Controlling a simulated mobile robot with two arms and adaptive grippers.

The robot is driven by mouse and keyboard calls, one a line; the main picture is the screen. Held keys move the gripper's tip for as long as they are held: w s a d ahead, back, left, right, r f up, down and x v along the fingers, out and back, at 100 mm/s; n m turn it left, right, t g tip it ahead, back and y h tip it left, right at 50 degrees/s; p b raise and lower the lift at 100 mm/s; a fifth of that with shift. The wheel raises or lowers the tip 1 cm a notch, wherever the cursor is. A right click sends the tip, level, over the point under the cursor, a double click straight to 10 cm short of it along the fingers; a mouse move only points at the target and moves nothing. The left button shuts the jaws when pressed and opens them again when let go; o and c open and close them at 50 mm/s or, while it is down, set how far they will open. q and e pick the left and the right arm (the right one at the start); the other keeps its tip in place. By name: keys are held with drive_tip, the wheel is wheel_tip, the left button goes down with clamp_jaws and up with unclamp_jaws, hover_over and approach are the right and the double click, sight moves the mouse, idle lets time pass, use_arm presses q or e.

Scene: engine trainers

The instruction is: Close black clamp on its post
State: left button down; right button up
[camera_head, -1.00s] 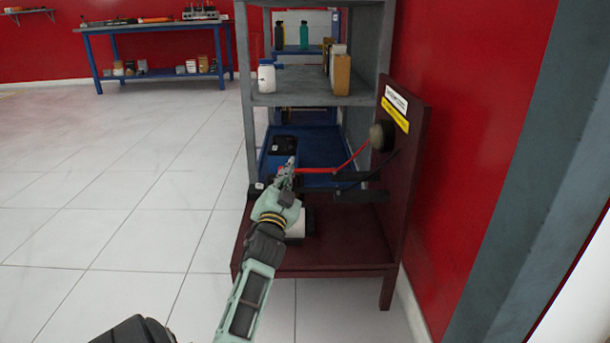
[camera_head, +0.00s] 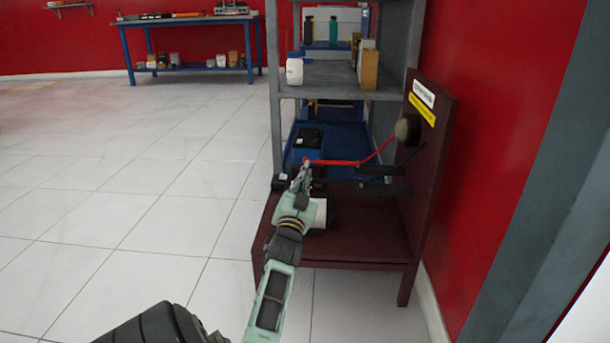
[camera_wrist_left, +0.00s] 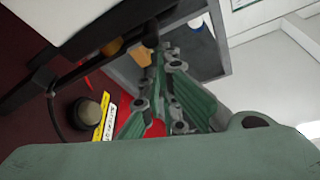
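The trainer stand is a dark red bench with an upright panel (camera_head: 432,150). Two dark clamp-like bars, one upper (camera_head: 378,169) and one lower (camera_head: 388,187), stick out left from the panel; which is the black clamp is unclear. A red lead or handle (camera_head: 332,162) runs from the panel side to my left gripper's tips. My left gripper (camera_head: 303,170) is over the bench, left of the dark bars. Its fingers also show in the left wrist view (camera_wrist_left: 168,70), but their gap is unclear. The post cannot be made out. My right gripper is not in view.
A white-and-black box (camera_head: 318,215) sits on the bench, partly behind my left gripper. A round knob (camera_head: 407,130) is on the panel. A grey shelf (camera_head: 325,78) with a white jar (camera_head: 294,70) stands behind. Floor at left is clear.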

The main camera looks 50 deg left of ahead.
use_arm(q)
drive_tip(key=shift+f, duration=0.35)
wheel_tip(320, 180, up, 11)
drive_tip(key=shift+f, duration=0.15)
idle(0.6)
